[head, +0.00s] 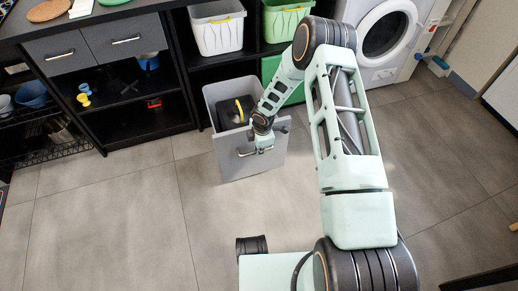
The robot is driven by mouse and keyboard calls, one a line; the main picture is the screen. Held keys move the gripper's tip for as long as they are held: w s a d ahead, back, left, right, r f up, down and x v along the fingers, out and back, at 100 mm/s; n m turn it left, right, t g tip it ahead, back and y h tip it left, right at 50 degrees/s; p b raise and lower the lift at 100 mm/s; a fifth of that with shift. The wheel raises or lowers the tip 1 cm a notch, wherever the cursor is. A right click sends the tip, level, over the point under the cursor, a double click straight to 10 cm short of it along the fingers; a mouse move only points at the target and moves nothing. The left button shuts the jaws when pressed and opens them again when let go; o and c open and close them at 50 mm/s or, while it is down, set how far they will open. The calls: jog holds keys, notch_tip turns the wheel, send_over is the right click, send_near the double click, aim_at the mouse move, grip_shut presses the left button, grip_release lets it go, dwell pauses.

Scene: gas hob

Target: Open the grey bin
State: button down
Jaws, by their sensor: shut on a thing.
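The grey bin (227,160) is a tall pull-out drawer bin below the counter, centre of the head view. It stands out from the black unit, so its open top shows. Inside it are a dark container and a yellow item (239,108). A metal bar handle (250,152) runs across its front panel. My gripper (262,148) is at this handle, shut on it. My wrist hides part of the bin's right side and the fingertips are small in view.
A white bin (217,34) and a green bin (284,20) sit on the shelf above. A washing machine (385,35) stands at the right. Black shelves (130,105) hold small items at the left. The tiled floor (110,215) in front is clear.

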jog(key=shift+s, duration=0.1)
dwell(0.3)
jog(key=c, duration=2)
grip_release()
jog(key=r, duration=0.4)
jog(key=s+r, duration=0.1)
jog(key=r, duration=0.3)
jog(key=s+r, duration=0.1)
jog(key=r, duration=0.2)
jog(key=shift+s+d+r, duration=0.15)
jog(key=shift+d+r, duration=0.25)
jog(key=shift+r, duration=0.1)
